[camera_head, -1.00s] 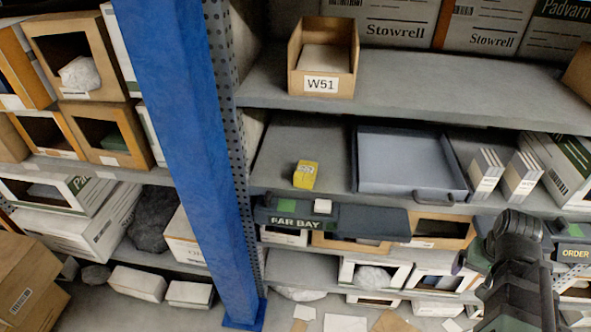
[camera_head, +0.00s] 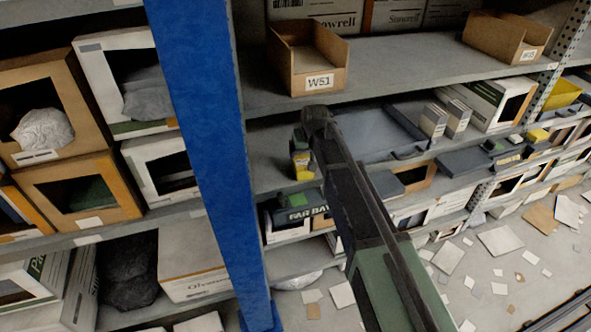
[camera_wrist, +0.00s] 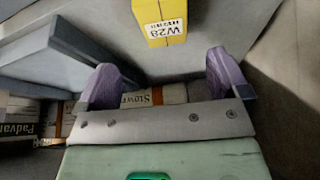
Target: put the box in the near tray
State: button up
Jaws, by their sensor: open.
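The yellow box (camera_head: 304,168) stands on the middle shelf, left of a blue-grey tray (camera_head: 378,133), and my arm partly covers it in the head view. In the wrist view the box (camera_wrist: 162,22), labelled W28, lies just ahead of and between my gripper's purple fingertips. My gripper (camera_wrist: 164,78) is open and empty, apart from the box. In the head view the arm's end is at the box and hides much of the gripper. The tray also shows in the wrist view (camera_wrist: 92,50), at left. I cannot tell whether this is the near tray.
A blue upright post (camera_head: 205,150) stands left of the shelf bay. An open bin labelled W51 (camera_head: 318,82) sits on the shelf above. White cartons (camera_head: 434,120) stand right of the tray. A dark FAR BAY panel (camera_head: 298,215) is below the box.

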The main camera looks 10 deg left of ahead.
aim_at(303, 163)
jog(key=b+x, duration=0.6)
jog(key=x, duration=0.1)
jog(key=b+x, duration=0.3)
jog(key=shift+s+a+f, duration=0.15)
jog(key=shift+a+f, duration=0.05)
jog(key=shift+f, duration=0.2)
jog(key=shift+r, duration=0.25)
jog(key=c, duration=1.1)
jog(key=shift+r+p, duration=0.15)
jog(key=shift+p, duration=0.25)
